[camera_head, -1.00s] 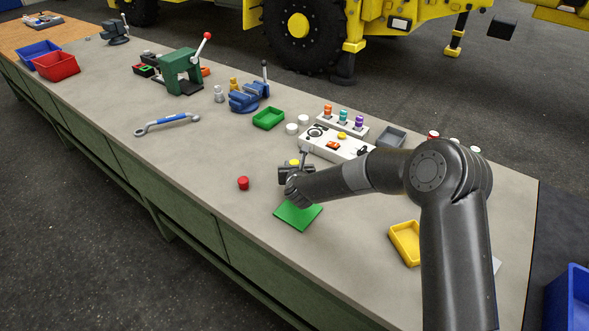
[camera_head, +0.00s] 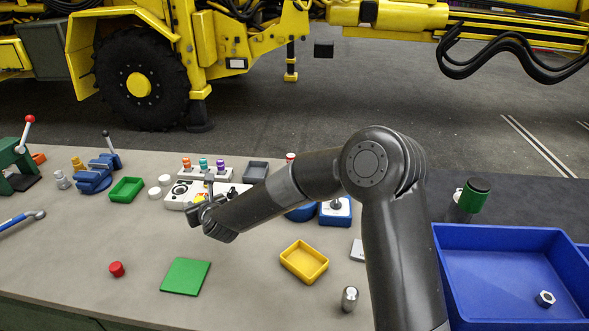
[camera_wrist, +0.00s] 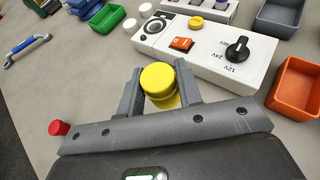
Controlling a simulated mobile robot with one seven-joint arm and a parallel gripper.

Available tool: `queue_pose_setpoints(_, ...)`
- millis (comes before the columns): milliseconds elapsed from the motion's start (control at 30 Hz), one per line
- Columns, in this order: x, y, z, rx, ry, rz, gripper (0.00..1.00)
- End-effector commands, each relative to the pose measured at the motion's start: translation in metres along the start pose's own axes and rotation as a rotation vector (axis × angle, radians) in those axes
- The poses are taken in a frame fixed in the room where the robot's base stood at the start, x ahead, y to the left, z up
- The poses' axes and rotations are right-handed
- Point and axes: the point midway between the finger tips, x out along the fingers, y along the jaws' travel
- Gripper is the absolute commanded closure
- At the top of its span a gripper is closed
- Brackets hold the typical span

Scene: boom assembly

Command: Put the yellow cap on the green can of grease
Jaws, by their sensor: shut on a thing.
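The yellow cap (camera_wrist: 158,77) sits between the two fingers of my gripper (camera_wrist: 158,88) in the wrist view. My gripper is shut on it, and more yellow shows just beneath its round top. In the head view my gripper (camera_head: 206,196) hangs over the bench in front of the white control box, beyond the green mat. A green can (camera_head: 474,195) with a dark top stands at the right, behind the blue crate and far from my gripper. I take it for the can of grease; its lower part is hidden.
The green mat (camera_head: 186,276), red cap (camera_head: 117,269) and yellow tray (camera_head: 304,262) lie on the bench. The white control box (camera_head: 190,193) stands close beyond my gripper. A large blue crate (camera_head: 510,232) with a nut inside is at right. The left front bench is mostly clear.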

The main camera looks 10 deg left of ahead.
Motion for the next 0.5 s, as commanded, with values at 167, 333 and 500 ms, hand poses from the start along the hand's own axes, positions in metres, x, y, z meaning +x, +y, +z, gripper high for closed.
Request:
queue_pose_setpoints(167, -0.001, -0.009, 0.002, 0.004, 0.0, -0.011, 0.89)
queue_pose_setpoints(333, -0.006, -0.063, 0.01, 0.027, 0.0, -0.077, 0.89)
queue_pose_setpoints(500, -0.025, -0.15, 0.021, 0.068, 0.002, -0.184, 0.89)
